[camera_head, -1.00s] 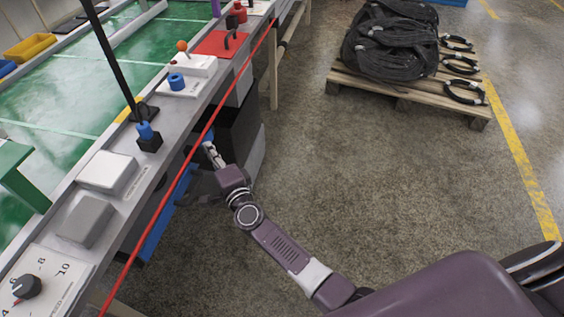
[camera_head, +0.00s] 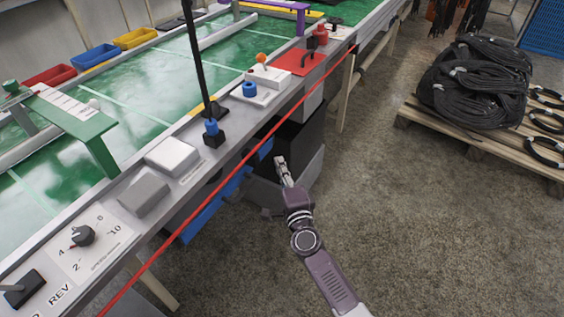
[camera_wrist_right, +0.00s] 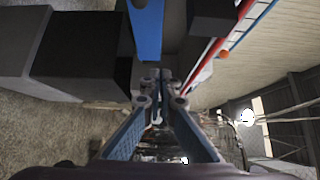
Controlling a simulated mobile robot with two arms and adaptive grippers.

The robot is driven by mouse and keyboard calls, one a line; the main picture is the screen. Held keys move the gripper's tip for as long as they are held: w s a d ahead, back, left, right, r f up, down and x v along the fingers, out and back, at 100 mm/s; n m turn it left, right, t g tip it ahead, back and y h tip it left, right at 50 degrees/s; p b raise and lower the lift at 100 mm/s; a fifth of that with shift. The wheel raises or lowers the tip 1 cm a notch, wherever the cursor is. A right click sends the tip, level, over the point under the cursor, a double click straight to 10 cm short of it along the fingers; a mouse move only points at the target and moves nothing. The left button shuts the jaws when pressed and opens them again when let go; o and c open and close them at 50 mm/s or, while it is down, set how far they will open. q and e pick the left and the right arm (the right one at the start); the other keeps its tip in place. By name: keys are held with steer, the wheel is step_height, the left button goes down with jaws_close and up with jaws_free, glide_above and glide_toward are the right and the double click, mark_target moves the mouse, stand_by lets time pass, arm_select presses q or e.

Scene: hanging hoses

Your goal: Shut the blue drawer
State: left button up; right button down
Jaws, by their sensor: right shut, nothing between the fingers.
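Blue panels, which look like the blue drawer (camera_head: 207,213), show below the bench's near edge, partly hidden by the bench top and red hose. A blue strip also shows at the top of the right wrist view (camera_wrist_right: 146,30). How far the drawer stands out is hard to tell. My right gripper (camera_head: 281,163) is below the bench edge, beside the blue parts and in front of a dark grey open-topped box or drawer. In the right wrist view its fingers (camera_wrist_right: 161,76) meet at the tips, with nothing between them. Contact with the blue part is not clear. My left gripper is out of view.
The dark grey box (camera_head: 310,160) is close around the gripper. A pallet (camera_head: 440,130) with black coiled hoses stands at the right. The floor between is clear.

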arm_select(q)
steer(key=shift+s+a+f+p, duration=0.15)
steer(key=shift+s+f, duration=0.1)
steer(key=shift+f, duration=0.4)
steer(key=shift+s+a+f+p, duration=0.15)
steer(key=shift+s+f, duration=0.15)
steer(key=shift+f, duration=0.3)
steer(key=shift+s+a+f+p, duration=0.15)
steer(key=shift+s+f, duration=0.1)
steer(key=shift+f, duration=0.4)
arm_select(e)
steer(key=s+d, duration=0.1)
steer(key=s, duration=0.7)
steer(key=shift+f, duration=0.15)
